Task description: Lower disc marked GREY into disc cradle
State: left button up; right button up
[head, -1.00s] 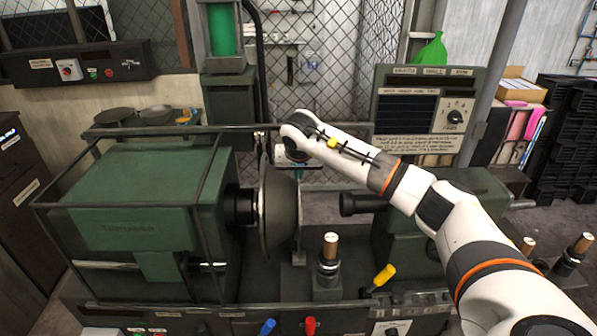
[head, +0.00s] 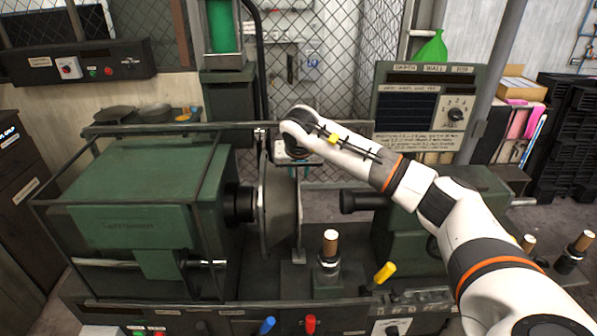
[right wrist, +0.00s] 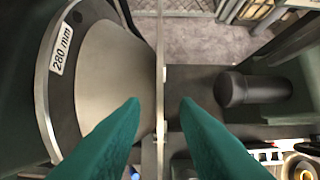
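A thin disc (head: 299,215) stands upright and nearly edge-on beside the large former in the head view. In the right wrist view the thin disc (right wrist: 160,60) is a narrow pale edge. No GREY marking can be read, and the cradle cannot be told apart clearly from the foot (head: 298,257) below the disc. My right gripper (right wrist: 160,103) has two green fingers, open, one on each side of the disc's edge, with a visible gap. In the head view my forearm mostly hides that gripper. My left gripper is not in view.
The large round former (head: 280,205), labelled 280 mm in the right wrist view (right wrist: 62,48), stands close left. A dark tailstock cylinder (head: 362,202) is to the right. A wood-topped post (head: 330,245) and yellow-handled lever (head: 384,273) stand in front. A rail (head: 180,130) crosses behind.

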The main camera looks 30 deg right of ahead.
jog(key=b+v, duration=0.3)
jog(key=v, duration=0.8)
jog(key=shift+s+r, duration=0.1)
